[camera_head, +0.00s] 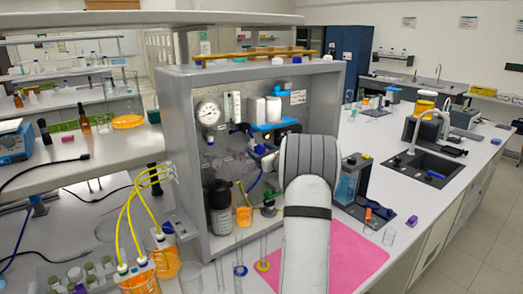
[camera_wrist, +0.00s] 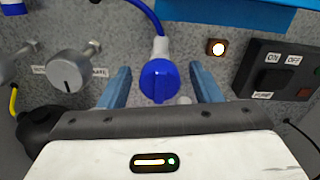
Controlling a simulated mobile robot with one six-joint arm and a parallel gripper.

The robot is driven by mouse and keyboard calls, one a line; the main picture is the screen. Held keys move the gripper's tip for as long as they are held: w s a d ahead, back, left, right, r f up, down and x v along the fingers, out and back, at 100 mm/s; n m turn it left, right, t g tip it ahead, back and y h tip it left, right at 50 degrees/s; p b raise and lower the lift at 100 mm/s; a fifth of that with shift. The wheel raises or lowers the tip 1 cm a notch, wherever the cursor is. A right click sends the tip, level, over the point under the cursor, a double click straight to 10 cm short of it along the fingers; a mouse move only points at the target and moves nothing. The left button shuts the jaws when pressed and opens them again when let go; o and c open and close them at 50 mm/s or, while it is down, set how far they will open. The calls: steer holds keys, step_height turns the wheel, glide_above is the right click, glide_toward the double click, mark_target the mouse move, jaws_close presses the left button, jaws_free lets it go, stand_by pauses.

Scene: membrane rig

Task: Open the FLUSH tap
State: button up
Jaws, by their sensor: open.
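In the wrist view a round blue tap knob (camera_wrist: 158,82) with a raised grip bar stands on the grey speckled panel, below a white fitting and a blue hose. No FLUSH label shows; its label may be hidden behind my gripper body. My gripper (camera_wrist: 161,84) is open, with one blue-grey finger on each side of the knob. A gap shows between the knob and each finger. In the head view my white arm reaches to the rig and hides my gripper.
A grey knob (camera_wrist: 69,70) with a partly hidden label sits left of the fingers. A black ON/OFF switch box (camera_wrist: 275,78) and a lit indicator (camera_wrist: 216,47) are close on the right. The rig's grey housing (camera_head: 193,150) encloses a gauge (camera_head: 208,113) and a dark bottle (camera_head: 219,205).

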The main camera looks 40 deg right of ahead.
steer(key=shift+c, duration=0.4)
steer(key=c, duration=0.9)
